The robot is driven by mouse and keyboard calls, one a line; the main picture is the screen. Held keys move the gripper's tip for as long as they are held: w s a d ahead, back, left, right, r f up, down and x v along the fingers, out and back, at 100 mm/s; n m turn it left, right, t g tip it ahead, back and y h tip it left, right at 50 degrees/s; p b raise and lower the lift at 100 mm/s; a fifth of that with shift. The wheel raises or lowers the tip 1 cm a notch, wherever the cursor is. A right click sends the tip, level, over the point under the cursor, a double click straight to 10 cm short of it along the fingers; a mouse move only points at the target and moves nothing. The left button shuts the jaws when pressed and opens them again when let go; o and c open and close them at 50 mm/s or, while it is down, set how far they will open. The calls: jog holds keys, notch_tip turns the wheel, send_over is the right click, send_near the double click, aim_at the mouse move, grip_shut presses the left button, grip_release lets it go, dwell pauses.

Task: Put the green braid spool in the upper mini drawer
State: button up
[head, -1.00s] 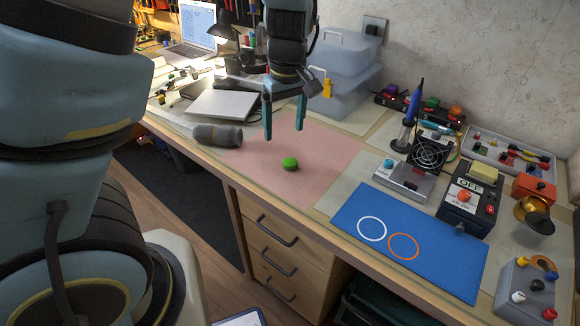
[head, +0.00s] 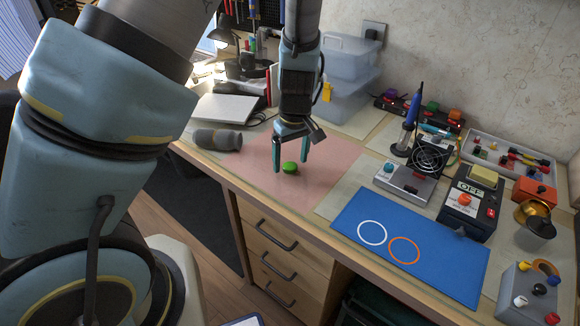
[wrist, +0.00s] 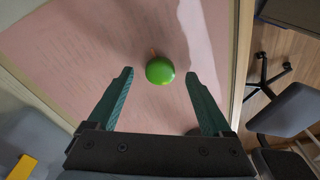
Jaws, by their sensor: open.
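The green braid spool (head: 290,168) lies on the pink mat (head: 325,183) on the workbench. My gripper (head: 291,164) is open and low over the mat, with its teal fingers around or just behind the spool in the head view. In the wrist view the spool (wrist: 160,70) shows just beyond the open fingertips (wrist: 160,74), centred between them, with clear space on both sides. I cannot tell whether the fingertips are level with it. The upper mini drawer is not clearly identifiable in these views.
A grey roll (head: 217,139) lies left of the mat. A blue mat (head: 440,250) with two rings lies to the right, near a soldering station (head: 404,180) and a switch box (head: 468,205). Clear stacked bins (head: 345,95) stand behind. Wooden drawers (head: 285,240) are under the bench.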

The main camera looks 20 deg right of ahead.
jog(key=shift+f, duration=0.4)
grip_shut()
dwell(0.4)
